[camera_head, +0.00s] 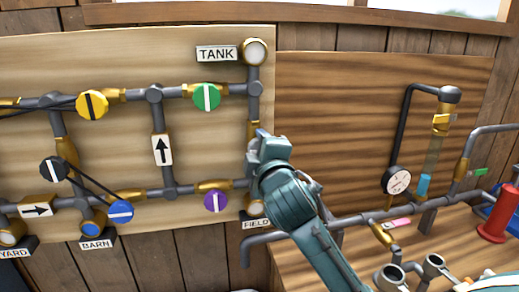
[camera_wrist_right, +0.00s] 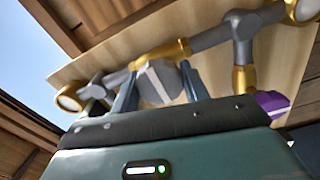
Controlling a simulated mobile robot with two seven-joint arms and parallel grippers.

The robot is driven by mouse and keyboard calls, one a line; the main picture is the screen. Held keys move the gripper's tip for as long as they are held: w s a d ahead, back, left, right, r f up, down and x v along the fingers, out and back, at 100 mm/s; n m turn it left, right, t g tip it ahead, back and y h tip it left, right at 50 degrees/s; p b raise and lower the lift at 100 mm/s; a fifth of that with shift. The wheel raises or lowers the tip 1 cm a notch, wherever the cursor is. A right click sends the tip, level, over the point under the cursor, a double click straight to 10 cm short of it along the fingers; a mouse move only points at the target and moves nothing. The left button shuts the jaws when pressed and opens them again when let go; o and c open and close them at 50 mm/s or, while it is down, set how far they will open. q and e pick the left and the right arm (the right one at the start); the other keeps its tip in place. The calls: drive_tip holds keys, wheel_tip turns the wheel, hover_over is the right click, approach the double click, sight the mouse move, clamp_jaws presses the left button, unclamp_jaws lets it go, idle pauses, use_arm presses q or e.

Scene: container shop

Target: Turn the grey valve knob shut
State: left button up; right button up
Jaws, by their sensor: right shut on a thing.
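The grey valve knob (camera_wrist_right: 160,82) with a pale stripe shows in the right wrist view, in front of a brass valve body (camera_wrist_right: 163,50). My right gripper (camera_wrist_right: 158,88) has one finger on each side of the knob and is shut on it. In the head view my right gripper (camera_head: 262,142) reaches up to the vertical pipe at the right edge of the light board and hides the grey knob. The stripe's exact angle to the pipe is hard to tell. My left gripper is not in view.
Nearby knobs on the light board (camera_head: 120,60) are green (camera_head: 207,97), purple (camera_head: 215,201), yellow (camera_head: 93,105), black (camera_head: 54,169) and blue (camera_head: 120,211). The TANK sign (camera_head: 216,54) is above. A gauge (camera_head: 397,180) and more pipes stand at right.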

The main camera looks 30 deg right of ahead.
drive_tip(key=o, duration=1)
